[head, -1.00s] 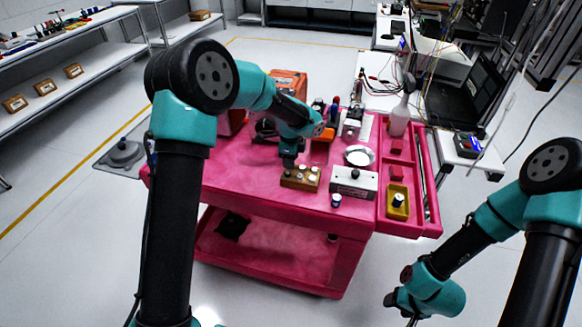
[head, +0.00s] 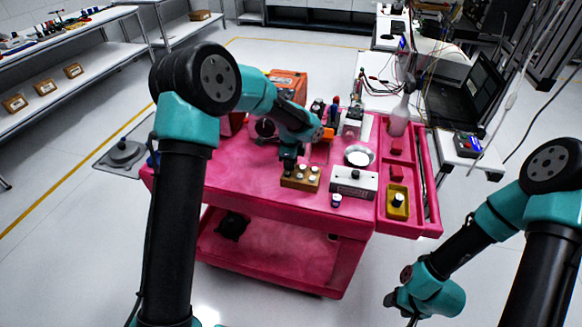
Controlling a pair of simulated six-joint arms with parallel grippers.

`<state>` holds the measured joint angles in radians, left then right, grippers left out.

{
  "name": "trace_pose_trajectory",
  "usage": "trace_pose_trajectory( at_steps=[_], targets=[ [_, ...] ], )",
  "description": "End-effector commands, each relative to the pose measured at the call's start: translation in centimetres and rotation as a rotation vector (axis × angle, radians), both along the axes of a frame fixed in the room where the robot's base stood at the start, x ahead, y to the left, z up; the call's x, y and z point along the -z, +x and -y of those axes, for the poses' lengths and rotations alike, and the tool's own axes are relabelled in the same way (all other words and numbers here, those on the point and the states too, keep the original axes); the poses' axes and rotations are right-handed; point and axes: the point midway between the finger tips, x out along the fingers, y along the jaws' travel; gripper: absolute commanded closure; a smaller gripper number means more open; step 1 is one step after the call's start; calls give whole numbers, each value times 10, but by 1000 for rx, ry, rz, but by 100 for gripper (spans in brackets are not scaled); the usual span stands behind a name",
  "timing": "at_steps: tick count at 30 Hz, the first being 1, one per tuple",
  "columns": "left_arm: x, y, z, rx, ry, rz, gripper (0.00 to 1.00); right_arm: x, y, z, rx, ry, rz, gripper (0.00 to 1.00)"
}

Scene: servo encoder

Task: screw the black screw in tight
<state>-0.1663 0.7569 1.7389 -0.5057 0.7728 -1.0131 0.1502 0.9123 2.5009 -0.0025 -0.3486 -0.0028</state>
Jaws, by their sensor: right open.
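A wooden block (head: 300,183) with several pale round tops stands on the pink cart top. My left gripper (head: 288,168) points down at the left end of this block, close to or touching it. Its fingertips are too small and dark to tell if they are open or hold anything. A white box (head: 345,189) with a small black knob-like part (head: 356,174) on top stands to the right of the block. I cannot tell for sure which dark part is the black screw. My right gripper (head: 402,308) is open and empty, off the cart at lower right.
A small white-and-blue bottle (head: 336,201) stands at the cart's front edge. The front left of the cart top is clear.

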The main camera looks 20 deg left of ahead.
Motion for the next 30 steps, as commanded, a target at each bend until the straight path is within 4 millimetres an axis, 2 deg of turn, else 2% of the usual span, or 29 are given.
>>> trace_pose_trajectory(
  at_steps=[1,4,11,30],
  targets=[
    [0,0,0,0,0,0,84,0,0,0,0,0,0,44],
    [0,0,0,0,0,0,93,0,0,0,0,0,0,44],
    [-3,0,0,0,0,1,94,0,0,0,0,0,0,44],
    [-49,0,0,0,0,1,94,0,0,0,0,0,0,44]
  ],
)
